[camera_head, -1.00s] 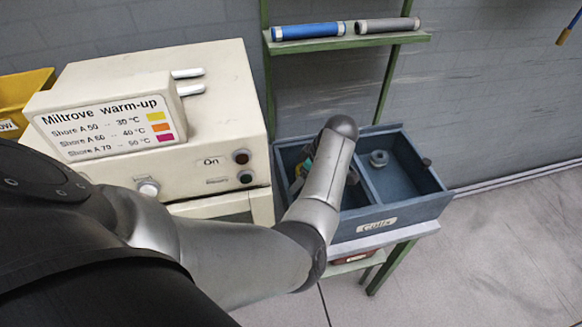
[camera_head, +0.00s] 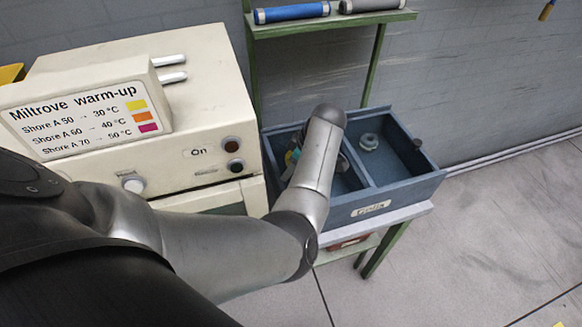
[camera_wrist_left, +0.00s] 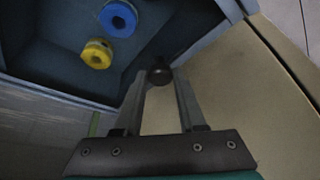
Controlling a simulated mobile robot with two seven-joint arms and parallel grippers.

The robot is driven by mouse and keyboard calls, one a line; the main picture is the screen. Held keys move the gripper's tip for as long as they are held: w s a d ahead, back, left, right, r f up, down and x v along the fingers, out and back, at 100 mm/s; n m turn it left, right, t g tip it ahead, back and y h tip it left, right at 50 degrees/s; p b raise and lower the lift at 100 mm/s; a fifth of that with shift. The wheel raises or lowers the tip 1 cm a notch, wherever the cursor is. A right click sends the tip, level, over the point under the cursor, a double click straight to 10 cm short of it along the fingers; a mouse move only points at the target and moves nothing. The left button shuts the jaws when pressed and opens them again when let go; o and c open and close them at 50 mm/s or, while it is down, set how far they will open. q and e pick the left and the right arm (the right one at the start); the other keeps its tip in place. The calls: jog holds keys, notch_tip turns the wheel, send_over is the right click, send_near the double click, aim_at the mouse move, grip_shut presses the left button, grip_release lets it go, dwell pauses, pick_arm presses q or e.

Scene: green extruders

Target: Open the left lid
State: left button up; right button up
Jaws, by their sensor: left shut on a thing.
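A blue two-compartment box (camera_head: 425,190) stands beside the beige machine. Both compartments look open from above, at least in part. My left gripper (camera_head: 292,158) is at the box's left compartment, largely hidden behind my forearm in the head view. In the left wrist view its fingers (camera_wrist_left: 160,76) are closed on a dark round knob (camera_wrist_left: 160,74) near the box's edge. I cannot clearly make out the left lid. A blue ring (camera_wrist_left: 118,18) and a yellow ring (camera_wrist_left: 97,53) lie in the compartment in that view. My right gripper is not in view.
The beige machine (camera_head: 205,80) with its warm-up sign (camera_head: 85,118) stands close to the box's left. A shelf (camera_head: 400,15) with blue and grey rollers is above, behind the box. A grey ring (camera_head: 369,141) lies in the right compartment.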

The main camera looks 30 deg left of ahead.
pick_arm(q)
grip_shut()
dwell(0.8)
